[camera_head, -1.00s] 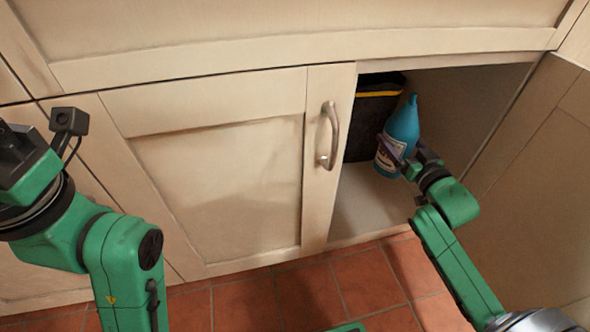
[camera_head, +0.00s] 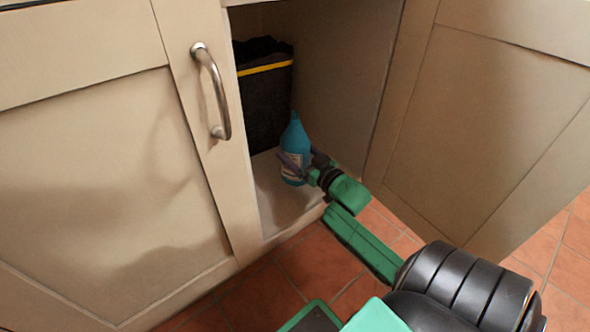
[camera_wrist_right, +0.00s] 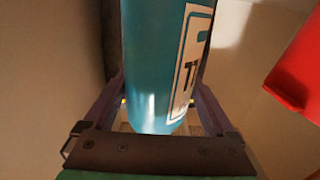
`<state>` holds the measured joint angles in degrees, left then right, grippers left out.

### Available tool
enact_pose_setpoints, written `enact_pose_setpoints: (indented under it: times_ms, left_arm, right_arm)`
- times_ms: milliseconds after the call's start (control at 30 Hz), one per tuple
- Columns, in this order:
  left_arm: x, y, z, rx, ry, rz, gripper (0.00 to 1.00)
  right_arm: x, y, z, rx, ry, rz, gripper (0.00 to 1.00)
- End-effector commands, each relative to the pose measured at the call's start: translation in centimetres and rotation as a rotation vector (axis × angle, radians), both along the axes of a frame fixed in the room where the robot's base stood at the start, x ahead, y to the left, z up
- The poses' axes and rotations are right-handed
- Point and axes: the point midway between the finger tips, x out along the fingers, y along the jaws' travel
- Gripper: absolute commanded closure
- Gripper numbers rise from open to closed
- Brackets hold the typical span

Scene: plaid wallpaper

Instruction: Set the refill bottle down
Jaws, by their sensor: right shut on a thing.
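The refill bottle (camera_head: 295,138) is teal with a white label and stands roughly upright just inside the open cabinet. My right gripper (camera_head: 294,166) is shut on its lower part, reaching in from the right front. In the right wrist view the bottle (camera_wrist_right: 155,55) fills the middle, between the two fingers of the gripper (camera_wrist_right: 160,108). The bottle's base is close to the cabinet floor (camera_head: 275,200); I cannot tell whether it touches. My left gripper is out of view.
A black bin (camera_head: 265,105) with a yellow band stands behind and left of the bottle. A closed door (camera_head: 110,180) with a metal handle (camera_head: 215,95) is on the left, an open door panel (camera_head: 480,125) on the right. A red object (camera_wrist_right: 298,65) shows in the wrist view.

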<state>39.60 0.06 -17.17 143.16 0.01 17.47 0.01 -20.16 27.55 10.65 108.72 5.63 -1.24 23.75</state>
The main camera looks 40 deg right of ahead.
Motion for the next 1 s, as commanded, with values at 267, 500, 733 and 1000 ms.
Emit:
enact_pose_setpoints:
  times_ms: [267,500,733,1000]
  left_arm:
    - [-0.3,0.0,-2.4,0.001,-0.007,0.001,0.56]
    - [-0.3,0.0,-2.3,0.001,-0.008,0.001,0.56]
    - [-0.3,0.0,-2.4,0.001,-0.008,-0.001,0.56]
    - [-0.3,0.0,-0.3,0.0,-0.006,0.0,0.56]
  right_arm:
    - [0.0,0.0,-3.4,-0.001,-0.002,0.001,0.95]
    - [0.0,0.0,-3.7,0.0,0.002,0.0,0.0]
    - [0.0,0.0,-3.7,0.0,0.002,0.0,0.0]
    - [-2.6,0.1,-3.1,0.003,0.008,-0.001,0.0]
